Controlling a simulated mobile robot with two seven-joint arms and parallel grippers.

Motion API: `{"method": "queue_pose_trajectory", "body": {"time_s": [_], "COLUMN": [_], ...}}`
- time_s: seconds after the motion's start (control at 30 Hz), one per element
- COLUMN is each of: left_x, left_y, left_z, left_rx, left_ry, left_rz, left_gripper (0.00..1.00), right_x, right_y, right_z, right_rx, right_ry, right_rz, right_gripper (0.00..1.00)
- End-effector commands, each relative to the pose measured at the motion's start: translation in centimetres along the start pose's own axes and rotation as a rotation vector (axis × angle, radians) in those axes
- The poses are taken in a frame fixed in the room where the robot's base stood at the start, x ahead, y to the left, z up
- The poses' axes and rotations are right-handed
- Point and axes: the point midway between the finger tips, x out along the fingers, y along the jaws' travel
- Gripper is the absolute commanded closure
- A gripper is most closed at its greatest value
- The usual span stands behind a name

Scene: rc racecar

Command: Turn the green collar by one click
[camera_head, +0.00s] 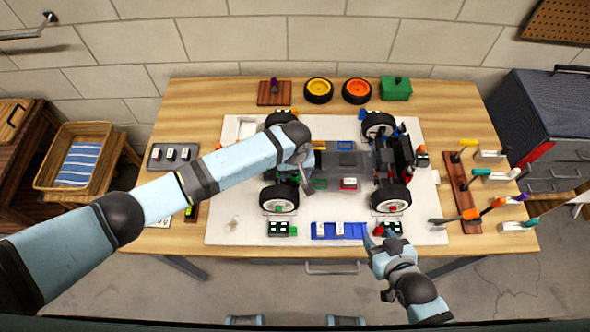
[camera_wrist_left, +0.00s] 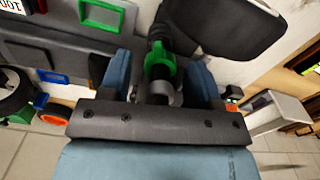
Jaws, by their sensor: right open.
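The green collar (camera_wrist_left: 160,66) sits on a dark upright shaft in the left wrist view, with a grey cylindrical piece below it. My left gripper (camera_wrist_left: 161,82) is open, its blue fingers on either side of the collar with gaps between. My right gripper (camera_head: 374,240) is open and empty near the front edge of the white mat (camera_head: 225,220), by the blue tray (camera_head: 338,231).
Tool rack (camera_head: 462,190) with coloured-handled tools stands at the right. Two spare wheels (camera_head: 318,90) and a green box (camera_head: 396,88) stand at the back. Small black blocks (camera_head: 278,229) lie near the front. The mat's left part is mostly clear.

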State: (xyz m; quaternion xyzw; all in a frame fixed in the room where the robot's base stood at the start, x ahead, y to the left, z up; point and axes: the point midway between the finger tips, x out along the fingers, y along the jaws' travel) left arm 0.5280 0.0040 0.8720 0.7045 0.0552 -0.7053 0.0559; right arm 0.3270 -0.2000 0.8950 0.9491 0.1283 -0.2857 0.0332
Motion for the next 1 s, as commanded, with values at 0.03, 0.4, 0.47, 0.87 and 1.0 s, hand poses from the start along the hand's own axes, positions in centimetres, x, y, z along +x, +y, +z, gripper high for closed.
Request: {"method": "queue_pose_trajectory", "body": {"time_s": [0.03,0.4,0.47,0.87,1.0], "left_x": [0.0,-2.4,-3.7,-12.0,-13.4], "left_y": [0.0,0.0,0.0,0.0,0.0], "left_z": [0.0,0.0,-0.1,0.0,0.0], "left_rx": [0.000,0.001,0.001,0.000,0.000], "left_ry": [0.000,0.001,0.002,0.002,0.001], "left_rz": [0.000,0.002,0.003,0.001,0.000], "left_gripper": [0.43,0.43,0.43,0.43,0.43], "right_x": [0.0,0.0,0.1,0.4,0.4], "right_y": [0.0,-0.1,-0.1,-0.2,-0.2], "right_z": [-0.1,-0.1,0.0,0.5,0.6], "right_rx": [0.000,0.001,0.001,0.002,0.002], "right_ry": [0.001,0.003,0.003,0.001,0.001], "right_rz": [0.000,-0.001,-0.001,-0.004,-0.005], "right_gripper": [0.52,0.52,0.52,0.52,0.52]}}
